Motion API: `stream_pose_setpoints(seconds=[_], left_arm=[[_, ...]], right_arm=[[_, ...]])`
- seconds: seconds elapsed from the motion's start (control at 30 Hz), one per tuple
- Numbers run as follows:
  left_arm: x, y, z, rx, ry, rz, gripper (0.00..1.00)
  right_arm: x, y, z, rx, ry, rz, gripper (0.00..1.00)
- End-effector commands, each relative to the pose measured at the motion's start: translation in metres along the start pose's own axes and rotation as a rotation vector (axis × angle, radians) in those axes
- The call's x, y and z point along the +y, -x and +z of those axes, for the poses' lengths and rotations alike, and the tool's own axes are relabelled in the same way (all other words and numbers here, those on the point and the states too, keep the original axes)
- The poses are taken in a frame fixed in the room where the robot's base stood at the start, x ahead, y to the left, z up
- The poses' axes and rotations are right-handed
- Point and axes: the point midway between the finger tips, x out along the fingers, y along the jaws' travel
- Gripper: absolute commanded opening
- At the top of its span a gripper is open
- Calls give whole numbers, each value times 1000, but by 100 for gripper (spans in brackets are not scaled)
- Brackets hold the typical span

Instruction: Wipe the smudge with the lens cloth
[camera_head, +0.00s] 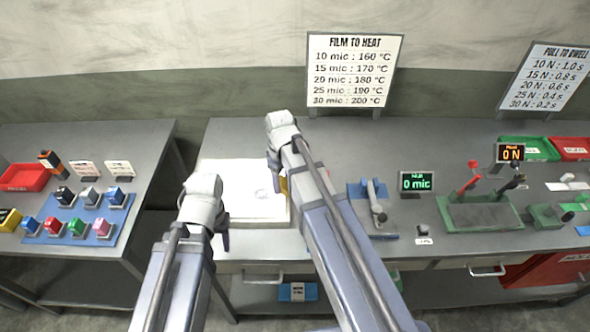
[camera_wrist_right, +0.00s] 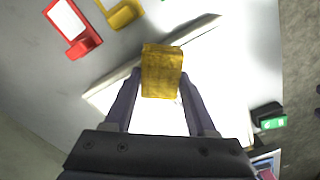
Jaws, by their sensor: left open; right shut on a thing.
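A white panel (camera_head: 225,205) lies on the middle bench. A faint grey mark, likely the smudge (camera_head: 262,193), shows on its right half. My right gripper (camera_head: 274,168) is over the panel's right side, shut on a yellow block-like thing, which I take as the lens cloth (camera_wrist_right: 162,72). In the head view the cloth (camera_head: 284,186) is mostly hidden by my right arm. The panel's white surface (camera_wrist_right: 150,118) lies beneath it in the wrist view; I cannot tell whether they touch. My left gripper (camera_head: 222,238) is open and empty by the panel's front left edge.
A blue device (camera_head: 372,205) stands right of my right arm. A green-topped station (camera_head: 483,214) is further right. A blue board (camera_head: 85,218) with several coloured blocks is on the left table. A sign (camera_head: 353,70) stands behind.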

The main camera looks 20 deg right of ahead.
Motion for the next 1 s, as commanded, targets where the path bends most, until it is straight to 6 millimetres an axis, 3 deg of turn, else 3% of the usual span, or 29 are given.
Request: stream_pose_setpoints(seconds=[0.2,0.4,0.73,1.0], left_arm=[[-4,45,3,0,3,0,50],[-6,62,4,0,4,1,50],[-5,55,3,0,3,1,50],[-3,32,2,0,-1,0,50]], right_arm=[[-16,45,-9,0,-92,0,12],[-26,62,-14,0,-161,0,12],[-26,55,-15,0,-172,0,12],[-25,32,-14,0,-170,0,12]])
